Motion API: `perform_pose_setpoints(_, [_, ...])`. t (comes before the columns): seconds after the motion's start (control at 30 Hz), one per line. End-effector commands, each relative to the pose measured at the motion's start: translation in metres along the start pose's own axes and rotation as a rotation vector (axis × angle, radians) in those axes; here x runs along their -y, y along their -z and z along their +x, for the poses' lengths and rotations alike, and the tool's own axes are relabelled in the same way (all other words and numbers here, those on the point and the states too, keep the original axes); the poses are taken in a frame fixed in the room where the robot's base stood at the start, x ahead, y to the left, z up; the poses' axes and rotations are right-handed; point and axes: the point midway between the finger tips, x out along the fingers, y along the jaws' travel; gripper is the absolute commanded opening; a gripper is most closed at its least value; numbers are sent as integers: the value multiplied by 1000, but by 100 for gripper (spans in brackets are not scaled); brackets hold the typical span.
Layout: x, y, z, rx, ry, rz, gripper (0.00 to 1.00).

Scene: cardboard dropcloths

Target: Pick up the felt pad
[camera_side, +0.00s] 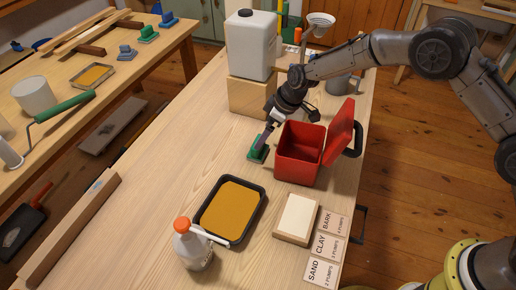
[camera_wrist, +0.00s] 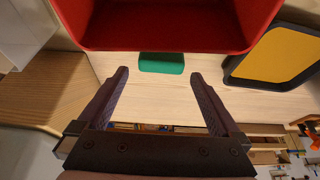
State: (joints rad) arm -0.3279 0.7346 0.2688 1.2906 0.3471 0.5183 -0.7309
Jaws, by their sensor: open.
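A small green block-like pad (camera_side: 256,154), which looks like the felt pad, lies on the wooden table just left of the red box. In the wrist view the green pad (camera_wrist: 161,63) shows at the near edge of the red box, centred ahead of the fingertips. My gripper (camera_side: 265,139) is low over the pad in the side view and partly covers it. In the wrist view my gripper (camera_wrist: 161,73) is open, its fingers spread wider than the pad with nothing held. I cannot tell whether the fingers touch the pad.
The open red box (camera_side: 298,166) stands right beside my gripper, its lid (camera_side: 341,132) raised. A white jug (camera_side: 251,47) sits on a wooden block (camera_side: 250,97) behind. A black tray of ochre (camera_side: 230,207), a pump bottle (camera_side: 192,247) and label cards (camera_side: 325,245) lie nearer.

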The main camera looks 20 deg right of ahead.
Motion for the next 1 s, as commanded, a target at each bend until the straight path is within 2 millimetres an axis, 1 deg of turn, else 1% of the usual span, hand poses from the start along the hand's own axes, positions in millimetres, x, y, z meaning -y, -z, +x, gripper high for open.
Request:
perform_pose_setpoints(0.17, [1, 0, 12, 1, 1, 0, 100])
perform_pose_setpoints(0.4, [2, 2, 46, 1, 1, 2, 100])
perform_pose_setpoints(0.5, [2, 2, 53, -1, 0, 1, 100])
perform_pose_setpoints(0.77, [2, 3, 55, -1, -1, 1, 100])
perform_pose_setpoints(0.87, [2, 2, 55, -1, -1, 1, 84])
perform_pose_setpoints(1.0, [2, 2, 55, -1, 0, 1, 59])
